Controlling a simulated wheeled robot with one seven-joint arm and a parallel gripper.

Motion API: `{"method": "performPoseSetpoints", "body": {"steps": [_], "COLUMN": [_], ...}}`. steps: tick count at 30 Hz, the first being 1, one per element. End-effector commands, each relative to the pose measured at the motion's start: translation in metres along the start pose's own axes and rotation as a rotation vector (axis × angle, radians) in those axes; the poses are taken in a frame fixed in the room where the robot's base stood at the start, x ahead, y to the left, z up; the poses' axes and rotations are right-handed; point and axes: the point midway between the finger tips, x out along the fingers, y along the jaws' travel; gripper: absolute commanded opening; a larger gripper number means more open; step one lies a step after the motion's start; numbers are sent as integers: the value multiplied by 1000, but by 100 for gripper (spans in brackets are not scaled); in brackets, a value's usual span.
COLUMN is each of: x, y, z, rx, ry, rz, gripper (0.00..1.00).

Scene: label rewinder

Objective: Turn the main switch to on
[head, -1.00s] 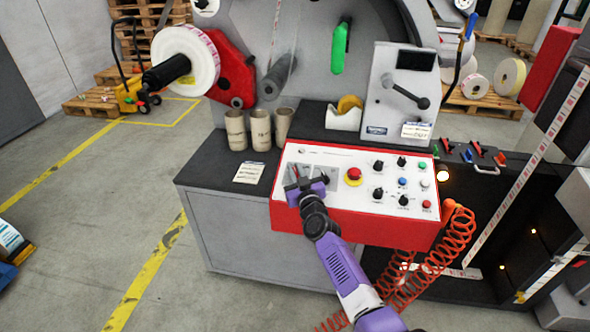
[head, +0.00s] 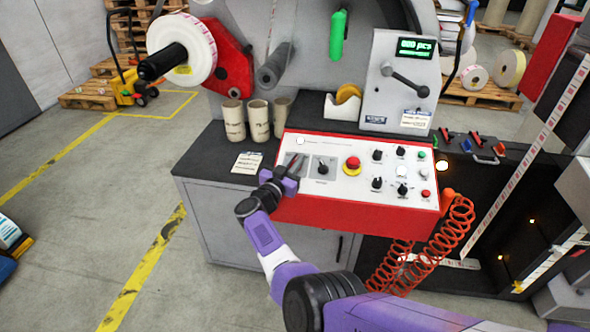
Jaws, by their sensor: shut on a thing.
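The red-edged control panel (head: 335,206) fills the middle of the head view. At its left end are two grey switch plates. My gripper (head: 293,166) is at the left plate, shut on the main switch (head: 298,158); the gripper hides most of its knob, so its exact angle is unclear. The right plate bears a black rotary knob (head: 323,169). The counter display (head: 415,47) on the grey box above is lit green.
A red emergency stop (head: 352,163), several black knobs and small buttons sit further right on the panel. Cardboard cores (head: 258,121) and a paper label (head: 247,162) are on the dark worktop to the left. Orange coiled hose (head: 455,222) hangs at the right.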

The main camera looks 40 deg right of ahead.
Motion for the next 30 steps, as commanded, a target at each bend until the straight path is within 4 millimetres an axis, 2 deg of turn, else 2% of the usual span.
{"method": "performPoseSetpoints", "body": {"steps": [1,15,30], "x": [-1,0,0], "y": [-1,2,3], "z": [9,5,1], "rx": [9,52,59], "ry": [-2,-3,-2], "rz": [26,215,246], "gripper": [0,0,0]}}
